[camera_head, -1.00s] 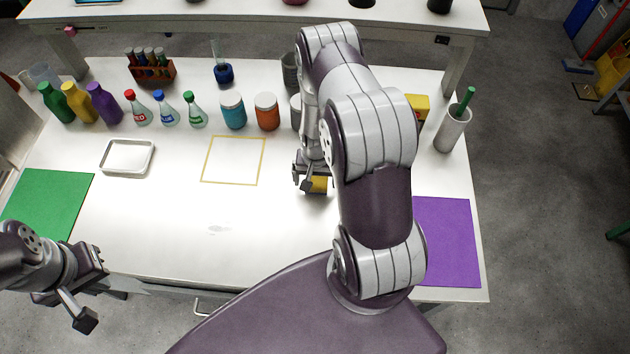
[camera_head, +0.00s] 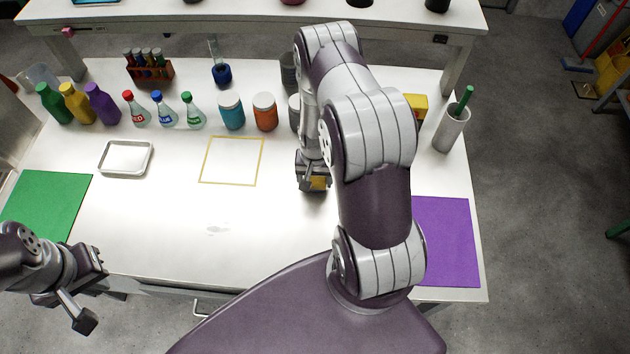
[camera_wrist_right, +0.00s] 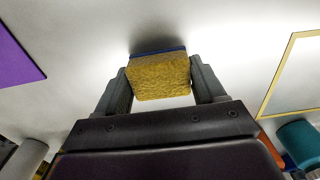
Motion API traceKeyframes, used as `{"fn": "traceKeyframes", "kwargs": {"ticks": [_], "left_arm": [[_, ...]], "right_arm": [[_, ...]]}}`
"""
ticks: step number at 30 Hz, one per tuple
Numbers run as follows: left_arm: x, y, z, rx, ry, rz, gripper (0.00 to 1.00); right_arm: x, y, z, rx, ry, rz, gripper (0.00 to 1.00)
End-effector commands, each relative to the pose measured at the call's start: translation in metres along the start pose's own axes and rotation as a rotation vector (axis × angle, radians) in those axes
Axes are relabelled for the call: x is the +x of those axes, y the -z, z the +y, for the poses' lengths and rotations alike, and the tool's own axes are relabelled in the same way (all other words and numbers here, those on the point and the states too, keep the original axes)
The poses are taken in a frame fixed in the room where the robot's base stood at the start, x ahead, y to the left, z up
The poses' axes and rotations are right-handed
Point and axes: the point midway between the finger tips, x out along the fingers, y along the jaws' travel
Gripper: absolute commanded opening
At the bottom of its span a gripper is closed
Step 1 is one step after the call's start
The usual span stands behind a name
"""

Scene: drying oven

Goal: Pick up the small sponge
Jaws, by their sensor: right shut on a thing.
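The small sponge (camera_wrist_right: 160,78) is yellow with a blue layer along one edge. In the right wrist view it sits between the two fingers of my right gripper (camera_wrist_right: 160,85), which is shut on it. In the head view my right gripper (camera_head: 314,184) is over the white table, right of the yellow outlined square, and only a bit of the yellow sponge (camera_head: 319,183) shows. I cannot tell whether the sponge touches the table.
A yellow outlined square (camera_head: 232,160) and a metal tray (camera_head: 126,158) lie left of my right gripper. Bottles and jars line the back. A green mat (camera_head: 48,203) lies left, a purple mat (camera_head: 447,242) right. A grey cup (camera_head: 449,132) stands at the right edge.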

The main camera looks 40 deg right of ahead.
Motion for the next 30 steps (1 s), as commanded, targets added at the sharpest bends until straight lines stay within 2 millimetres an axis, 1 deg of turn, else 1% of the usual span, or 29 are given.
{"fn": "traceKeyframes", "kwargs": {"ticks": [3,15,18,22,29,30], "left_arm": [[0.008,-0.001,0.000,0.000,0.000,0.000,0.00],[0.022,-0.003,0.000,0.000,0.000,0.000,0.00],[0.024,-0.003,0.000,0.000,0.000,0.000,0.00],[0.025,-0.003,0.000,0.000,0.000,0.000,0.00],[0.024,-0.003,0.000,0.000,0.000,0.000,0.00],[0.024,-0.003,0.000,0.000,0.000,0.000,0.00]], "right_arm": [[-0.022,0.002,-0.001,0.000,0.002,0.006,0.36],[-0.077,-0.025,0.088,0.007,0.000,0.002,0.36],[-0.086,-0.029,0.102,0.003,0.000,0.003,0.36],[-0.092,-0.032,0.111,0.001,0.000,0.001,0.36],[-0.094,-0.033,0.112,0.000,0.000,0.001,0.36],[-0.094,-0.032,0.112,0.000,0.000,0.001,0.66]]}}
